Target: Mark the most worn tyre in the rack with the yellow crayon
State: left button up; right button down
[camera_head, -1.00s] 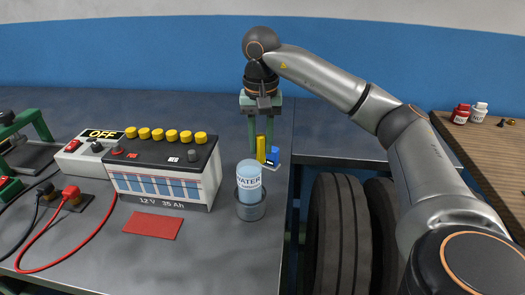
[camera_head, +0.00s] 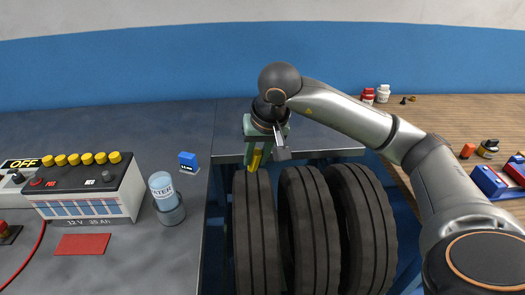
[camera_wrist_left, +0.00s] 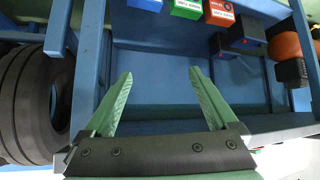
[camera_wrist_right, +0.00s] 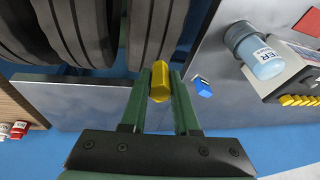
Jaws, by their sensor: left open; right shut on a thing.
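My right gripper (camera_head: 254,150) is shut on the yellow crayon (camera_head: 255,160). It holds it at the upper back of the left tyre (camera_head: 256,235); I cannot tell whether the crayon touches the tread. The middle tyre (camera_head: 309,235) and right tyre (camera_head: 364,225) stand upright beside it in the rack. All show dark grooved treads; their wear is hard to compare here. In the right wrist view the crayon (camera_wrist_right: 159,82) sits between the fingertips, with the left tyre (camera_wrist_right: 153,30) just beyond. My left gripper (camera_wrist_left: 160,78) is open and empty, facing a blue shelf.
A blue block (camera_head: 188,162), a water bottle in a grey cup (camera_head: 170,211) and a battery (camera_head: 90,192) stand on the grey bench left of the tyres. A wooden bench (camera_head: 450,125) with bottles and a blue-red tray lies right. Coloured boxes (camera_wrist_left: 188,8) line the blue shelf.

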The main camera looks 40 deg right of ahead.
jog(key=shift+s, duration=0.1)
jog(key=shift+f+b, duration=0.7)
jog(key=shift+f, duration=0.2)
notch_tip(320, 180, down, 4)
jog(key=shift+r+b, duration=0.25)
jog(key=shift+b, duration=0.95)
jog(key=shift+f, duration=0.3)
jog(key=shift+f+b, duration=0.1)
jog(key=shift+b, duration=0.2)
pick_arm(q)
jog(key=f, duration=0.1)
jog(key=d+f, duration=0.1)
jog(key=f, duration=0.1)
jog(key=shift+w+d+f, duration=0.1)
jog(key=shift+w+d, duration=0.15)
jog(key=shift+a+f, duration=0.2)
jog(key=shift+f, duration=0.1)
pick_arm(e)
jog(key=shift+f, duration=0.15)
pick_arm(q)
jog(key=shift+f+b, duration=0.5)
jog(key=shift+b, duration=0.05)
pick_arm(e)
jog(key=shift+f, duration=0.5)
